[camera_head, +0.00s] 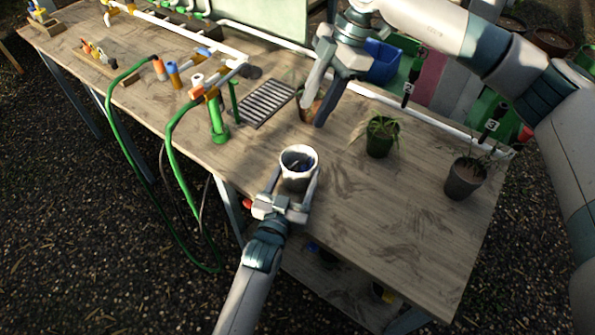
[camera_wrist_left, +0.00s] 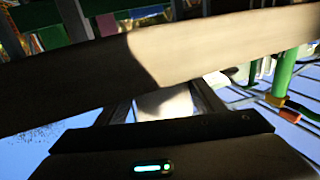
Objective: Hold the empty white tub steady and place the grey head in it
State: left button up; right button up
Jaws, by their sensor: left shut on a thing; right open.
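The white tub (camera_head: 299,160) stands upright near the front edge of the wooden bench. My left gripper (camera_head: 296,183) is shut on it, one finger on each side; the tub also shows between the fingers in the left wrist view (camera_wrist_left: 165,103). Something dark and bluish lies inside the tub; I cannot tell whether it is the grey head. My right gripper (camera_head: 313,111) is open above the bench, behind the tub and apart from it, with nothing seen between its fingers. A dark grey piece (camera_head: 252,72) is at the end of a white pipe; I cannot tell what it is.
A terracotta pot (camera_head: 307,101) is partly hidden behind my right fingers. A slatted grate (camera_head: 266,104) and a green-footed pipe stand (camera_head: 219,130) are left. The front right bench is clear.

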jog(key=shift+v, duration=1)
pick_arm(q)
jog(key=o, duration=1.1)
jog(key=shift+o, duration=0.2)
jog(key=shift+s, duration=0.1)
jog(key=v, duration=1.1)
jog(key=shift+s, duration=0.35)
jog(key=shift+a, duration=0.15)
pick_arm(e)
jog(key=shift+f, duration=0.1)
